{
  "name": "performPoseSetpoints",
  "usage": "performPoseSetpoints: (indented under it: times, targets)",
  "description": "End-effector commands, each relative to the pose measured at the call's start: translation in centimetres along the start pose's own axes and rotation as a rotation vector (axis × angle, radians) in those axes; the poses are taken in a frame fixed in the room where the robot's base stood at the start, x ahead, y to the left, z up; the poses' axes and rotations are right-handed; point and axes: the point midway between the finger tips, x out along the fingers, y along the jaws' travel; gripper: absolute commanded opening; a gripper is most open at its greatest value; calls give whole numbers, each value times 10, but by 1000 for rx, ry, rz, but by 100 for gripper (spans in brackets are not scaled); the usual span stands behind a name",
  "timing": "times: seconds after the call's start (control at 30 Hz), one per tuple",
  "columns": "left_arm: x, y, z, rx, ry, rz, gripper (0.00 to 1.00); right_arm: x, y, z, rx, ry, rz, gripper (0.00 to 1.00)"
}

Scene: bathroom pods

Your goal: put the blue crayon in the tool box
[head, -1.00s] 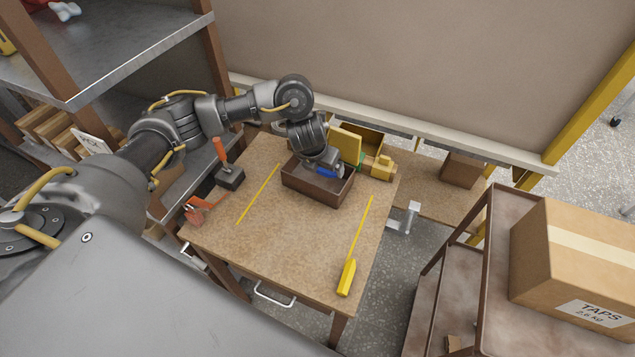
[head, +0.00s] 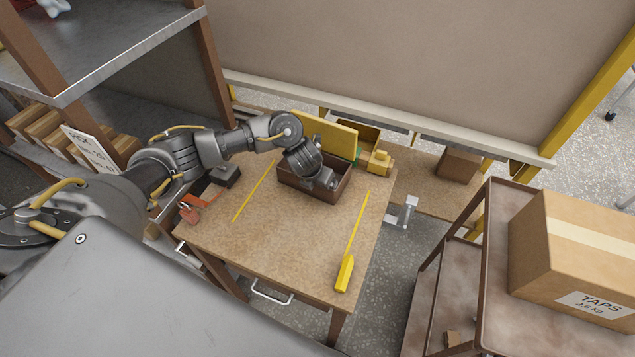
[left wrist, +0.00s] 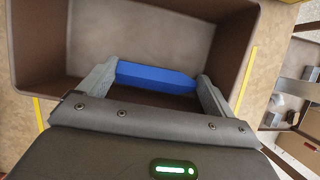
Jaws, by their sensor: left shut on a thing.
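The tool box (head: 309,188) is an open brown box at the back of the work table. It also shows in the left wrist view (left wrist: 25,50), with its bare floor in sight. My left gripper (head: 328,184) reaches down into the box opening. In the left wrist view, its two fingers (left wrist: 156,80) are shut on the blue crayon (left wrist: 155,77), one at each end. The crayon lies crosswise between the fingers, inside the outline of the box. I cannot tell whether it touches the floor. In the head view the gripper hides the crayon. My right gripper is not in view.
A yellow panel (head: 327,137) and yellow blocks (head: 379,161) stand behind the box. A yellow wedge (head: 344,273) lies at the table's front right. An orange tool (head: 190,209) and a dark block (head: 225,176) are at the left. The table's middle (head: 290,240) is clear.

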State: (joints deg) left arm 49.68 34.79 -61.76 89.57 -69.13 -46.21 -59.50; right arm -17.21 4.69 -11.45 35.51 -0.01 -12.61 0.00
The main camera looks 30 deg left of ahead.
Motion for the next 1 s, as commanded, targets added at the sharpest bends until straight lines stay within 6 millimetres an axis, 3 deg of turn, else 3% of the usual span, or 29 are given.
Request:
performPoseSetpoints:
  times: [0.47,0.5,0.53,0.83,1.0]
  targets:
    - [11,0,-6,2,2,1,64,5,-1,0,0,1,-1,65]
    - [10,0,-5,3,2,1,94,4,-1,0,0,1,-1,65]
    - [10,0,-5,3,2,1,98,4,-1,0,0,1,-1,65]
    - [7,0,-4,3,1,1,100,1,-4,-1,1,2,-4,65]
    - [-12,-1,-1,5,-2,-3,100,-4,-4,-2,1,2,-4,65]
